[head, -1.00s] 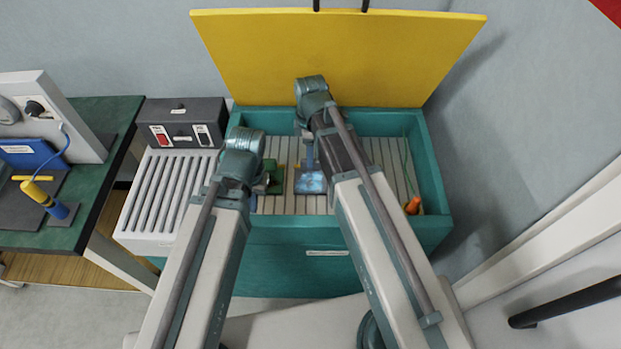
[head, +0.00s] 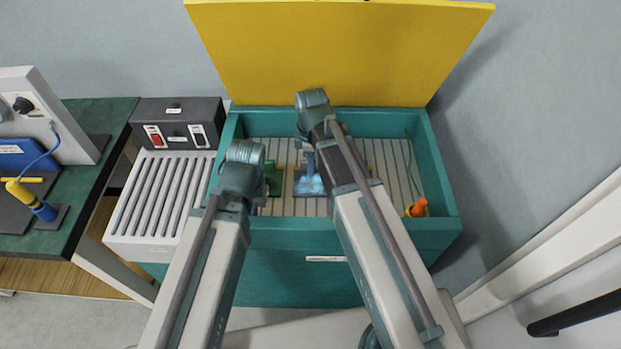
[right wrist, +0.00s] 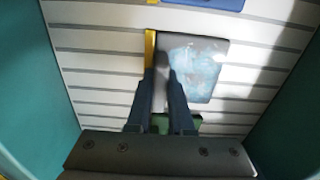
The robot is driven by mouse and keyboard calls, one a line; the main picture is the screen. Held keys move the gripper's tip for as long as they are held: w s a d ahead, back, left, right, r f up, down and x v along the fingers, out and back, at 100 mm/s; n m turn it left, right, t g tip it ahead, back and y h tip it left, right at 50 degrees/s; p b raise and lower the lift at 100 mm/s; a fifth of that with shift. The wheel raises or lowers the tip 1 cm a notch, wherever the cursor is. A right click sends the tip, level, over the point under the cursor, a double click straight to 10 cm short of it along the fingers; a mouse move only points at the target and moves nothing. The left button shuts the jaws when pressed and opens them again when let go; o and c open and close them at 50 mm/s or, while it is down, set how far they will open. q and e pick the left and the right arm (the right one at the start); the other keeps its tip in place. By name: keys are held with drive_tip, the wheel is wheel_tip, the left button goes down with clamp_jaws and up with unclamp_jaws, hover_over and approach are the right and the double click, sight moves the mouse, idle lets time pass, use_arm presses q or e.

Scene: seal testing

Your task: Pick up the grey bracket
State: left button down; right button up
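The grey bracket (head: 307,187) lies on the slatted floor of the green box. It shows as a flat grey plate with a pale blue patch and also appears in the right wrist view (right wrist: 201,66), with a yellow strip along its left edge. My right gripper (head: 311,174) points down over it. In the right wrist view its fingers (right wrist: 161,76) stand a little apart over the plate's left side; I cannot tell whether they touch it. My left gripper is mostly hidden behind its own wrist at the box's left side, so its fingers do not show clearly.
A green block (head: 274,180) lies left of the bracket. An orange-tipped tool (head: 416,207) is in the box's right front corner. The green walls (head: 440,180) enclose the floor, and the yellow lid (head: 330,50) stands open behind. A ribbed white unit (head: 160,200) stands left.

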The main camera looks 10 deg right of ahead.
clamp_jaws()
idle(0.9)
use_arm(q)
drive_tip(key=shift+r, duration=0.1)
